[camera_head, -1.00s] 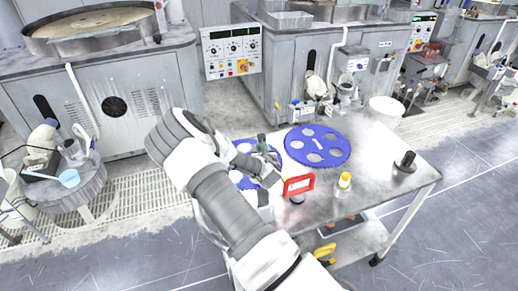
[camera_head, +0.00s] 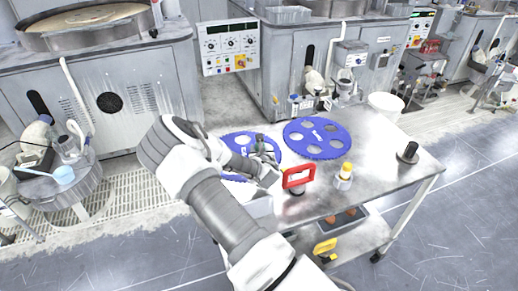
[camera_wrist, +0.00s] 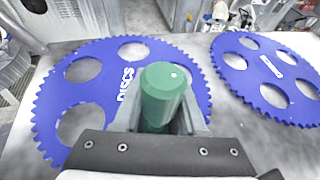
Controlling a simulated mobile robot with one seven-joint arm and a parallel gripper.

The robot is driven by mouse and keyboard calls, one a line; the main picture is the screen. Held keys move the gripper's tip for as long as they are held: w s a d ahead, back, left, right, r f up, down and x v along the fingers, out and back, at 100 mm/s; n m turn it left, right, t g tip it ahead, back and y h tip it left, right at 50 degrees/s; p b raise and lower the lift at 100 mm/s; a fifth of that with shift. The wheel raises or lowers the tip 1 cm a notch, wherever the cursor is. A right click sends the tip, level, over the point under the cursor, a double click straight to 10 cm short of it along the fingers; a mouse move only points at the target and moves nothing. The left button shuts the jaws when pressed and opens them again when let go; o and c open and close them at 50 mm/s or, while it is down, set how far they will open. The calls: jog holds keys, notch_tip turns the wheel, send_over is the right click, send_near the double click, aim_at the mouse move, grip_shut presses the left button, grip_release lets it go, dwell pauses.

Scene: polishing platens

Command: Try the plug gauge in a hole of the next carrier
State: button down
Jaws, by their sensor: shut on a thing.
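My gripper (camera_wrist: 160,122) is shut on the plug gauge (camera_wrist: 162,92), whose round green end shows between the fingers in the wrist view. The gauge's lower end is hidden. In the head view my gripper (camera_head: 264,156) is over the right part of the left blue carrier (camera_head: 233,139). This toothed disc with large round holes also shows in the wrist view (camera_wrist: 100,105), marked "DISCS". A second blue carrier (camera_head: 316,153) lies flat to the right and shows in the wrist view (camera_wrist: 240,85). I cannot tell whether the gauge touches a carrier.
The metal table (camera_head: 375,150) carries a red-handled tool (camera_head: 298,178), a yellow-capped bottle (camera_head: 343,177) and a black knobbed piece (camera_head: 408,153) at right. A pale box (camera_head: 262,207) is by my forearm. Polishing machines (camera_head: 100,85) stand behind. The table's right part is mostly clear.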

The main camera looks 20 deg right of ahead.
jog(key=shift+w+f+b, duration=0.1)
jog(key=shift+f+b, duration=0.25)
jog(key=shift+f, duration=0.15)
jog(key=shift+f+b, duration=0.55)
jog(key=shift+b, duration=0.1)
dwell(0.4)
jog(key=shift+c, duration=1.9)
grip_release()
jog(key=shift+f, duration=0.15)
